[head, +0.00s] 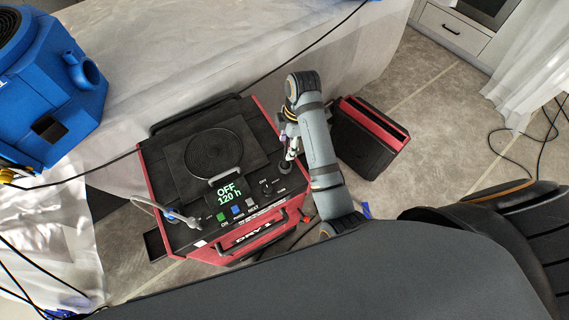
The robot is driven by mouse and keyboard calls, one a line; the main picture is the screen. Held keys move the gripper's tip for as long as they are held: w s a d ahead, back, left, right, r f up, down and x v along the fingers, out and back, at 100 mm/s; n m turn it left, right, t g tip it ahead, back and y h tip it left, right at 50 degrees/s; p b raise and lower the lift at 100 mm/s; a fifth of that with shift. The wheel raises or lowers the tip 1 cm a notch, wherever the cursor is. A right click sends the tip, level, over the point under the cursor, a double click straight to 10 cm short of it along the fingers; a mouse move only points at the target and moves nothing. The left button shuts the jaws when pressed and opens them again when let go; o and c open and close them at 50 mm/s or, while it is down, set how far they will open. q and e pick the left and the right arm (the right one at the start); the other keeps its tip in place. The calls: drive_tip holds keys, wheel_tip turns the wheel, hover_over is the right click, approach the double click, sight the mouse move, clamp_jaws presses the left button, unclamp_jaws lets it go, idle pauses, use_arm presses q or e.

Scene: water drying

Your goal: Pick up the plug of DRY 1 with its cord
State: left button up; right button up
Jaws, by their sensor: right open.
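The DRY 1 machine (159,177) is a red and black box in the head view, left of centre. Its green display reads OFF 120 h, and its name is on the front. My right gripper (288,160) is open, pointing down at the right part of the machine's top panel. I cannot tell whether it touches the panel. My left gripper is not in view.
A blue machine (62,80) stands at the upper left. A red and black case (366,137) stands just right of my right arm. Dark cords (314,44) run along the white sheeting behind and at lower left. Open tiled floor (440,110) lies to the right.

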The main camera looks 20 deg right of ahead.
sight(286, 161)
drive_tip(key=f, duration=0.1)
drive_tip(key=f+p, duration=0.1)
drive_tip(key=shift+a+f, duration=0.25)
drive_tip(key=shift+f, duration=0.05)
drive_tip(key=shift+w+f, duration=0.15)
drive_tip(key=shift+f, duration=0.2)
drive_tip(key=shift+f+p, duration=0.3)
drive_tip(key=shift+p, duration=0.25)
drive_tip(key=f, duration=0.1)
drive_tip(key=f+p, duration=0.1)
drive_tip(key=f, duration=0.1)
drive_tip(key=shift+s+a+f, duration=0.15)
drive_tip(key=shift+s+f, duration=0.2)
drive_tip(key=shift+f, duration=0.05)
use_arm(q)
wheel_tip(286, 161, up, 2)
use_arm(e)
drive_tip(key=shift+w+f, duration=0.1)
drive_tip(key=shift+f, duration=0.25)
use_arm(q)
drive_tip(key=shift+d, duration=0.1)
use_arm(e)
clamp_jaws()
